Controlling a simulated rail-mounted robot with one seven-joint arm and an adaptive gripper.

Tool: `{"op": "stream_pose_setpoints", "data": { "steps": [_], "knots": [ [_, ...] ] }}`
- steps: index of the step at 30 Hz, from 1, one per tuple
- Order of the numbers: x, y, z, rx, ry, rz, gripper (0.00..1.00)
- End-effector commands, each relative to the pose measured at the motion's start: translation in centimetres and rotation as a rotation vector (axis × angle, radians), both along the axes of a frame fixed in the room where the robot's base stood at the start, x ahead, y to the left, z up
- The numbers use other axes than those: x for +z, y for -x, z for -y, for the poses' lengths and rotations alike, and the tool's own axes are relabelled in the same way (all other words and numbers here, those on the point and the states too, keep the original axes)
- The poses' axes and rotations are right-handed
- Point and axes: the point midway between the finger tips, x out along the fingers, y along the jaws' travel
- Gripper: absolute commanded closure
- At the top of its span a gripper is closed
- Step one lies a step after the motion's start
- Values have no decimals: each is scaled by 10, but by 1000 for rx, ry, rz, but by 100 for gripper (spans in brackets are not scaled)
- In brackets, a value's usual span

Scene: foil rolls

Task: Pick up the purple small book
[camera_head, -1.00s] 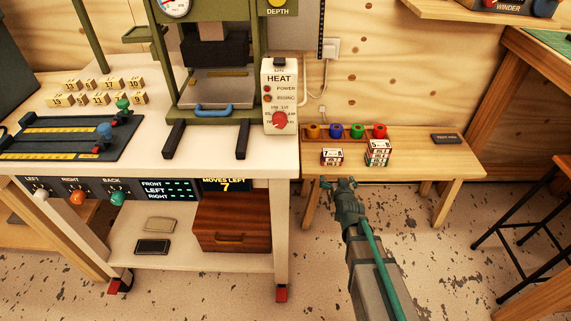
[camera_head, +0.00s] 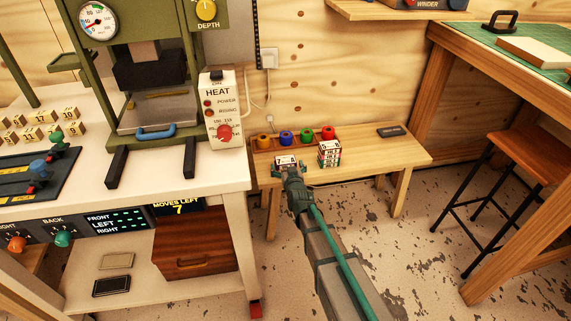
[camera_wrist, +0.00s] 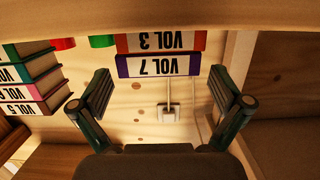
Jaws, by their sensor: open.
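The lettering is upside down there. My gripper (camera_wrist: 163,92) is open and empty, with one finger on each side of the purple book's line and the book just beyond the fingertips. In the head view the short book stack (camera_head: 286,161) sits at the left front of the low bench (camera_head: 365,160). My gripper (camera_head: 290,174) is right at its near side and hides its lower part. I cannot tell whether they touch.
A taller stack of small books (camera_head: 329,153) stands close to the right. Behind are several coloured rolls in a wooden rack (camera_head: 262,143). A dark flat object (camera_head: 391,131) lies farther right. The white press table (camera_head: 215,182) stands close on the left.

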Motion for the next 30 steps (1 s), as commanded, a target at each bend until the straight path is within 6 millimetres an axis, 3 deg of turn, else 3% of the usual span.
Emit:
{"op": "stream_pose_setpoints", "data": {
  "steps": [6,15,24,30],
  "knots": [
    [-7,-32,-8,0,0,0,0],
    [-7,-35,-8,0,0,-1,0],
    [-7,-35,-8,0,0,-1,50],
    [-7,-35,-8,0,0,0,54]
  ]
}}
